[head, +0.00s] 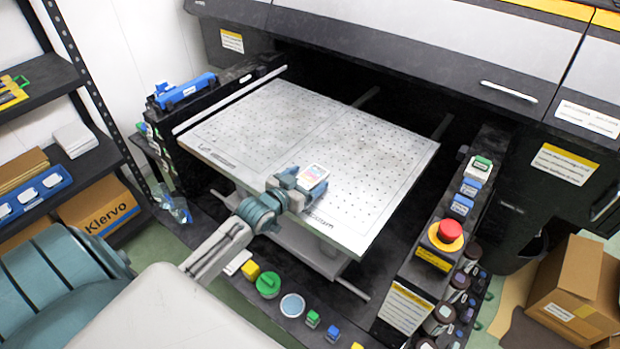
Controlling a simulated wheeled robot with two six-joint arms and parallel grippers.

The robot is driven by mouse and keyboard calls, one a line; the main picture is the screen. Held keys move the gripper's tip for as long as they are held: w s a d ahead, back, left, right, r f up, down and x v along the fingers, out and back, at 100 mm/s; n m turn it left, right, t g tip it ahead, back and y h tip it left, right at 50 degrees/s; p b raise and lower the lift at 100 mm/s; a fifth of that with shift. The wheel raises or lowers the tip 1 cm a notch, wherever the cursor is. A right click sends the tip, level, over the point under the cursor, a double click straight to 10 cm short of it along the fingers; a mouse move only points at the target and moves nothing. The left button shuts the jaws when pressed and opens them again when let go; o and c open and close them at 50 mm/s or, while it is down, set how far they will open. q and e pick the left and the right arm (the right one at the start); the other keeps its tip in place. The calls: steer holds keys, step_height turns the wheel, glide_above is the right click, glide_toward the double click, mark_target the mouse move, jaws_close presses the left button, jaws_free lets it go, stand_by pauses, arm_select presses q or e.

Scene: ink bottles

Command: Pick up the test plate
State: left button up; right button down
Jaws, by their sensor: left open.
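The test plate (311,177) is a small light rectangle with a coloured print patch. It shows on the perforated metal bed (350,140) of the printer, near the bed's front edge. My left gripper (296,180) is at the near left side of the plate, open, with its fingers close to the plate's edge. I cannot tell whether the fingers touch the plate. The gripper hides part of the plate's near edge. My right gripper is not in view.
The printer's cover (400,45) overhangs the back of the bed. A red emergency stop button (450,231) stands at the right, with several ink bottles beside it. A green-lidded jar (268,285) is below the bed. Shelves (50,80) stand left; a cardboard box (575,290) is at right.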

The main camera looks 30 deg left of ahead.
arm_select(q)
steer(key=shift+c, duration=0.2)
steer(key=c, duration=1.1)
steer(key=shift+r, duration=0.1)
